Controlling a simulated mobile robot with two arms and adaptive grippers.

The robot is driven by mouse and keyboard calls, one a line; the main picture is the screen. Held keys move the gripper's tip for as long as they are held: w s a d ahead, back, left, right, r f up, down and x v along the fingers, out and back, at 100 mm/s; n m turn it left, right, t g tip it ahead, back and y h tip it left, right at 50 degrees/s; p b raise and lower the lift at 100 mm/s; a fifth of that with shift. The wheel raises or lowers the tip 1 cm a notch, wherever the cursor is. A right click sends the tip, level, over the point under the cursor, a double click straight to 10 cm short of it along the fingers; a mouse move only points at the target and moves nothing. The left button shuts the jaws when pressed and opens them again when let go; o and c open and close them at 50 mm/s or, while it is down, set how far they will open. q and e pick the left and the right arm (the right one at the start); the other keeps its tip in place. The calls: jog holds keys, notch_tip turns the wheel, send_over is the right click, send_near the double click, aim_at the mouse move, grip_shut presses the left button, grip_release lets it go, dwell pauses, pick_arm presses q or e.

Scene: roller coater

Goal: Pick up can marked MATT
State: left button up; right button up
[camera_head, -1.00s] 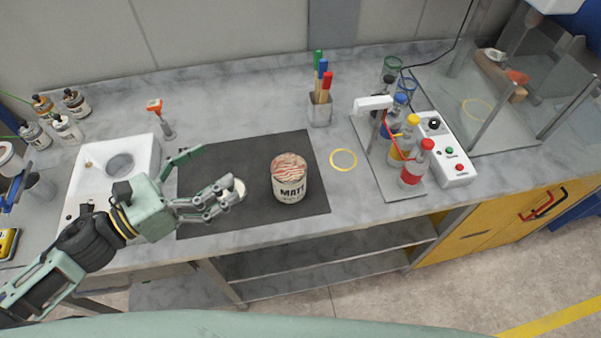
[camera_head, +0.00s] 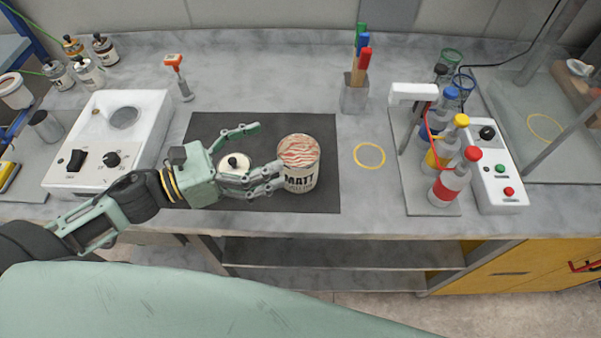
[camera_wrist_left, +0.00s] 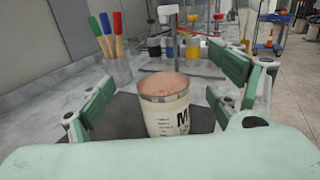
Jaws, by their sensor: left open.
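The can marked MATT (camera_head: 299,160) stands upright on a dark mat (camera_head: 215,125) on the grey bench. It has a white label with black letters and a streaked reddish top. My left gripper (camera_head: 266,154) is open just left of the can, with its fingers pointing right toward it. The lower finger covers part of the can's left side. In the left wrist view the can (camera_wrist_left: 165,104) stands ahead between the spread fingers, and the label is partly hidden by my gripper body. A round white lid-like thing (camera_head: 234,163) shows between the fingers and palm. My right gripper is not in view.
A white device with knobs (camera_head: 135,110) stands left of the mat. A cup of coloured brushes (camera_head: 355,90) stands behind right. Capped bottles (camera_head: 447,180) and a control box (camera_head: 497,180) stand at right, past a yellow ring (camera_head: 369,155). Small jars (camera_head: 88,72) are at back left.

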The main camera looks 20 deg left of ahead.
pick_arm(q)
jog(key=f, duration=0.1)
send_near(314, 156)
jog(key=shift+s+a+p, duration=0.3)
jog(key=shift+s+a, duration=0.05)
jog(key=shift+a, duration=0.1)
jog(key=shift+w+d, duration=0.3)
jog(key=shift+d, duration=0.1)
jog(key=shift+p+x, duration=0.45)
jog(key=shift+x, duration=0.45)
jog(key=p+x, duration=0.1)
jog(key=x, duration=0.3)
jog(key=shift+p, duration=0.3)
jog(key=shift+w+d+f, duration=0.15)
jog(key=shift+w+d, duration=0.15)
jog(key=shift+s, duration=0.1)
jog(key=shift+c, duration=0.9)
jog(key=c, duration=1.5)
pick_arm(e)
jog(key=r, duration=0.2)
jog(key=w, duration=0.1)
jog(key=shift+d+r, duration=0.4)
